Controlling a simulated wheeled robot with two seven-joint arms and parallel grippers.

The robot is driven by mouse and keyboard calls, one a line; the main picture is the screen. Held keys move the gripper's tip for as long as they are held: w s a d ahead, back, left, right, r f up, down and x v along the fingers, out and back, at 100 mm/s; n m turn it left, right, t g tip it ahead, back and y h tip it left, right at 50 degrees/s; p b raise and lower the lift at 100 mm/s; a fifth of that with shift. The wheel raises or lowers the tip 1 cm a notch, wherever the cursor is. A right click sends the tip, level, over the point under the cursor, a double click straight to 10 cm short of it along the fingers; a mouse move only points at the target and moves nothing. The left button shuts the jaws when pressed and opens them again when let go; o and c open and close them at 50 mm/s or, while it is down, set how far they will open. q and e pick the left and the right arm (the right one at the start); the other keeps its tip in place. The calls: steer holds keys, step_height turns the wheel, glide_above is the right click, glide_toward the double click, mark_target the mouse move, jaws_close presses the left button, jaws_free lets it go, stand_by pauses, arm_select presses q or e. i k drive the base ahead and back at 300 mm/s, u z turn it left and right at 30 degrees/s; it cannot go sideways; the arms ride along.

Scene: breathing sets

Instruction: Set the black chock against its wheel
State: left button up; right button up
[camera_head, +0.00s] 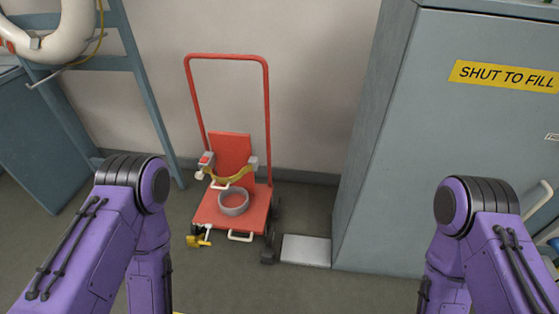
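A red hand trolley (234,205) with a tall red handle stands on the floor near the wall. Its dark wheels show along its right side, the front one (270,237) by the front right corner. A small black block (267,257), which looks like the black chock, lies on the floor just in front of that wheel. It is too small to tell whether they touch. My two purple arms come in at the lower left and lower right. Both grippers are outside the picture.
A grey ring (233,212) sits on the trolley's bed. A yellow piece (198,241) is at its front left. A pale flat plate (306,250) lies right of the black block, beside a tall grey cabinet (440,150). The floor in front is clear.

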mark_target(267, 257)
steer(key=u, duration=0.25)
steer(key=k, duration=0.9)
steer(key=z, duration=0.25)
